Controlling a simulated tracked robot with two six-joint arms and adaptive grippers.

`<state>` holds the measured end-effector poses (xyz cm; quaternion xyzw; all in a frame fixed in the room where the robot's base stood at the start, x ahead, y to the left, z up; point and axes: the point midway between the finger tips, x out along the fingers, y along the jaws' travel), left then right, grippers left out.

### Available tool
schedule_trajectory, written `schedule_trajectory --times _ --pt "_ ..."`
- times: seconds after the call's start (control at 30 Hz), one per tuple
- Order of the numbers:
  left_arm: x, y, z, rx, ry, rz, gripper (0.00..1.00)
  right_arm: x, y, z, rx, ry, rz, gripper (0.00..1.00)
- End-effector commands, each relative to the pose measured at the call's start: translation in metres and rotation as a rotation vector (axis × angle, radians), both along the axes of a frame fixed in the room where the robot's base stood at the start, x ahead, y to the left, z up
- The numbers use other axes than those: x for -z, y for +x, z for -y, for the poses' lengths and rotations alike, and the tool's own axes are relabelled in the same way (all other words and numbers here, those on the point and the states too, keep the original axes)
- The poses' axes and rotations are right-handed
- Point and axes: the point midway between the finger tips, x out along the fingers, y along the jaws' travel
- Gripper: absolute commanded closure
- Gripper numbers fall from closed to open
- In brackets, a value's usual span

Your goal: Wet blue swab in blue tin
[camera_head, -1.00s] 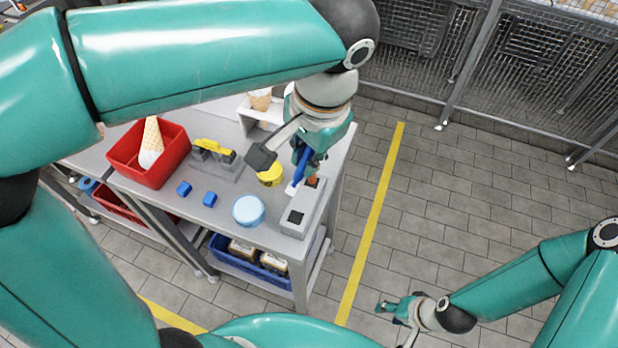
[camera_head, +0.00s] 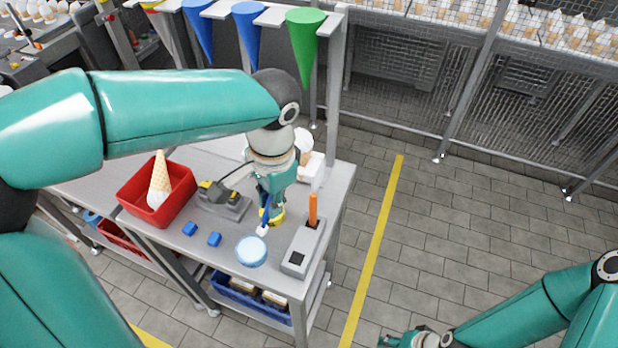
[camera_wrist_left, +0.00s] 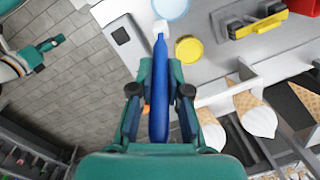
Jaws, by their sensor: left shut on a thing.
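My left gripper (camera_head: 267,200) is shut on the blue swab (camera_head: 266,212), a blue handle with a white head. The swab hangs head down, its head between the yellow tin (camera_head: 279,216) and the light blue tin (camera_head: 251,251). In the left wrist view the swab (camera_wrist_left: 160,85) runs between the fingers, its white head beside the blue tin (camera_wrist_left: 170,7) and the yellow tin (camera_wrist_left: 189,49). I cannot tell whether the head touches anything. My right gripper (camera_head: 397,341) is at the bottom edge, well away from the table; its jaws are unclear.
A grey holder (camera_head: 299,257) stands at the table's right edge with an orange swab (camera_head: 313,208) upright in it and one empty square slot. A red crate (camera_head: 183,200) with a cone, two blue cubes (camera_head: 214,239) and a grey-yellow device (camera_head: 222,203) stand left.

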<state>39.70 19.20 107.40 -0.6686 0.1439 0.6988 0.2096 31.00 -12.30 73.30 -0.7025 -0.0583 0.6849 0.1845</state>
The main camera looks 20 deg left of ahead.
Motion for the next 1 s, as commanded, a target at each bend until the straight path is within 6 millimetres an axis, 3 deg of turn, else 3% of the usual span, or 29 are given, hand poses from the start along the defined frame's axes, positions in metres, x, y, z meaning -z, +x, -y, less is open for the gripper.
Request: schedule_trajectory --times 0.03,0.1,0.23,1.0 --pt "0.0 -0.005 -0.015 -0.04 -0.003 -0.007 1.0 -0.008 0.0 0.0 0.0 0.0 0.0 0.54" --pt "0.002 -0.007 -0.027 -0.076 -0.008 -0.013 1.0 -0.01 0.0 0.0 0.0 0.0 0.0 0.54" --pt "0.005 -0.007 -0.037 -0.109 -0.015 -0.023 1.0 -0.01 0.0 0.0 0.0 0.0 0.0 0.54" --pt "0.063 -0.006 -0.037 -0.11 -0.018 -0.028 1.0 0.04 0.0 0.0 0.0 0.0 0.0 0.54"
